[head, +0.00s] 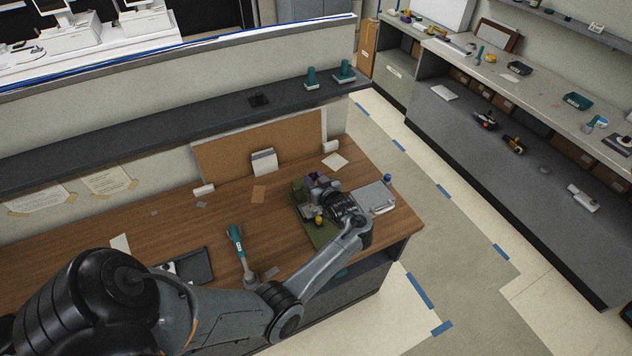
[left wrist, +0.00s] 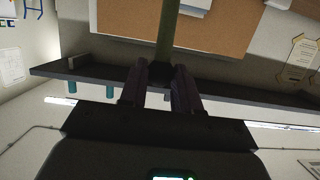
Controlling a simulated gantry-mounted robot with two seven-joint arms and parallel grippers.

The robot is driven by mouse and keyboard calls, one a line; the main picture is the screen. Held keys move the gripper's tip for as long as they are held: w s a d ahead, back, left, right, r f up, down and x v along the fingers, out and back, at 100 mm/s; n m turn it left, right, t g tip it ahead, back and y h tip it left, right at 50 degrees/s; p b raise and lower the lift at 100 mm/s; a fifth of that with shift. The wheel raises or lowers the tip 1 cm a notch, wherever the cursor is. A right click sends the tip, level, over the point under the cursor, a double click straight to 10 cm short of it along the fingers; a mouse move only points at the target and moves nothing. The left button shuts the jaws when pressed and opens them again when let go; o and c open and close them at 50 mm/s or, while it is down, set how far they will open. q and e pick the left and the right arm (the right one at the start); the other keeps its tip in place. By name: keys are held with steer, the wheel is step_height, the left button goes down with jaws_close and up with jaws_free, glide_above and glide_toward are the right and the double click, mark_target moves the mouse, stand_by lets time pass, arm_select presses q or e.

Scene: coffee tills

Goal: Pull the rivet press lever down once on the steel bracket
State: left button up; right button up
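My left arm reaches across the workbench, and its gripper (head: 322,196) is at the rivet press (head: 322,234), whose olive-green body shows around it. The gripper hides much of the press. In the left wrist view, the two dark fingers of the gripper (left wrist: 161,75) stand apart. An olive-green bar (left wrist: 167,30) runs down toward the gap between them; whether it is the lever, and whether they touch it, I cannot tell. Small yellow and grey parts show at the press, but I cannot make out the steel bracket. My right gripper is not in view.
The wooden bench (head: 120,265) holds a teal-handled tool (head: 237,240), a dark tray (head: 195,266) and a grey box (head: 372,198) right of the press. A corkboard (head: 230,155) stands behind, below a dark shelf (head: 150,129).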

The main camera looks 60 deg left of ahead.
arm_select(q)
steer(key=d+f+b, duration=0.3)
steer(key=d+f, duration=0.2)
steer(key=shift+s+d, duration=0.2)
steer(key=shift+d, duration=0.05)
stand_by(0.4)
steer(key=shift+s+d+f+b, duration=0.1)
steer(key=shift+d+f+b, duration=0.25)
steer(key=shift+f+b, duration=0.25)
steer(key=shift+d+f+b, duration=0.35)
steer(key=shift+f, duration=0.3)
steer(key=shift+r, duration=0.1)
